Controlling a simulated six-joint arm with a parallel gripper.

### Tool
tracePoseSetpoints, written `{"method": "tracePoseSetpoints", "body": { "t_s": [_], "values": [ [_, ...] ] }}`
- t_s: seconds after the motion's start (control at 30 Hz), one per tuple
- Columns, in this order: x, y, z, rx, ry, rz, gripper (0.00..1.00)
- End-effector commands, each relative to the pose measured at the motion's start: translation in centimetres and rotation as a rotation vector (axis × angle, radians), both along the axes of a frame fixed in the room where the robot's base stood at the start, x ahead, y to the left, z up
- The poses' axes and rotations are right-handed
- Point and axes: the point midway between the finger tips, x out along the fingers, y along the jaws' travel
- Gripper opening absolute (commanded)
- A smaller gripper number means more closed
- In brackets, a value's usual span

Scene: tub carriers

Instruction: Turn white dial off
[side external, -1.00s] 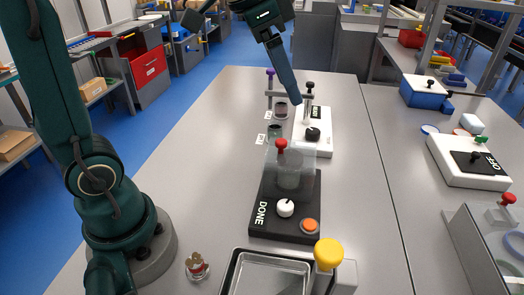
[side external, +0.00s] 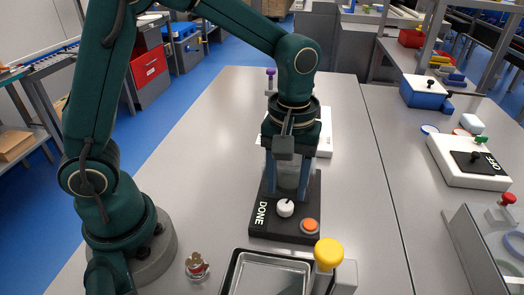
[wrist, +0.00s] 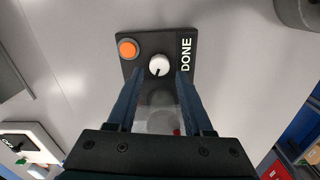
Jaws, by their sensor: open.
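The white dial (side external: 285,207) sits on a black base marked DONE (side external: 262,228), beside an orange button (side external: 310,226). In the wrist view the dial (wrist: 159,65) lies a little beyond and between my fingertips, with its dark pointer line aimed toward the gripper side. My gripper (side external: 287,190) points down over the black base, behind the dial in the side view. The clear cover and red knob (wrist: 176,132) on the base are partly hidden by my gripper.
A metal tray (side external: 270,275) and a yellow knob (side external: 328,252) stand in front of the black base. A white device (side external: 326,135) is behind my gripper, partly hidden. A small ornament-like item (side external: 196,267) stands at front left.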

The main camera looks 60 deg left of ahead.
Motion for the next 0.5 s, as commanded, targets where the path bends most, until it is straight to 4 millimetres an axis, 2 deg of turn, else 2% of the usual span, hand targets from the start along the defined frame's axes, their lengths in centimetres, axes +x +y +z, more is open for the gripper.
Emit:
{"method": "tracePoseSetpoints", "body": {
  "t_s": [0.3, 0.5],
  "values": [
    [-0.1, 0.0, -3.8, 0.001, 0.002, 0.004, 0.51],
    [0.0, 0.0, -4.9, 0.001, -0.001, 0.003, 0.51]
  ]
}}
